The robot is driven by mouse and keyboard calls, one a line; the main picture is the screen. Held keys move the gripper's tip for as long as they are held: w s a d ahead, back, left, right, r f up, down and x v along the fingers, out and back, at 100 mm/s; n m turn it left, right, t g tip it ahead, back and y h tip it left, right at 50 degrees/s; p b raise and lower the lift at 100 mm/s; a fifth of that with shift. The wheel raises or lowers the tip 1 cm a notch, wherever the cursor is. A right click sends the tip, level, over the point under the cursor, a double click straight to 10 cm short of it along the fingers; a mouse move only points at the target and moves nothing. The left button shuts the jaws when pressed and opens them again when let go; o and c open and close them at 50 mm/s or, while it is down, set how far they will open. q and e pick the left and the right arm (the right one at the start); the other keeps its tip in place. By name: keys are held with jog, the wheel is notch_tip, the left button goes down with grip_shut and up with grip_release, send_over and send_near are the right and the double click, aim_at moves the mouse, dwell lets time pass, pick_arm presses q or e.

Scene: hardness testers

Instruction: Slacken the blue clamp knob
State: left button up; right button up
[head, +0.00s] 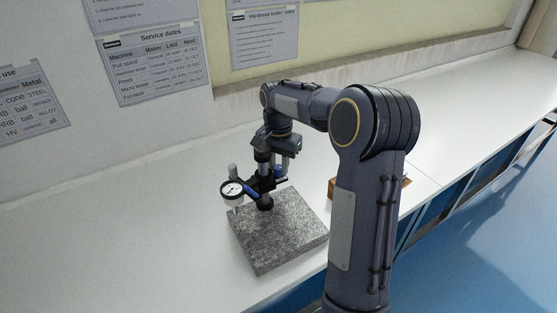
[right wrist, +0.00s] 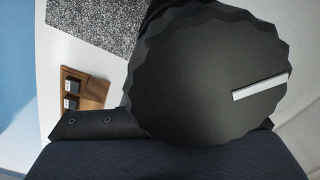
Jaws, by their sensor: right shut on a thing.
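A dial gauge (head: 232,191) with a white face is held on a dark stand (head: 265,202) that stands on a speckled granite block. A second blue part (head: 251,189) lies beside the gauge. In the right wrist view a large black scalloped knob (right wrist: 195,70) with a white line fills the middle and hides the fingertips. My left gripper is out of view.
The granite block (head: 275,240) rests on the white bench (head: 150,240). A brown wooden tray (right wrist: 93,92) with dark pieces lies near it, partly behind my right arm in the head view. Bench left of the block is clear. Posters hang on the wall behind.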

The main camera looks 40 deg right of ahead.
jog(key=shift+n, duration=0.6)
jog(key=shift+p, duration=0.3)
jog(key=o, duration=1)
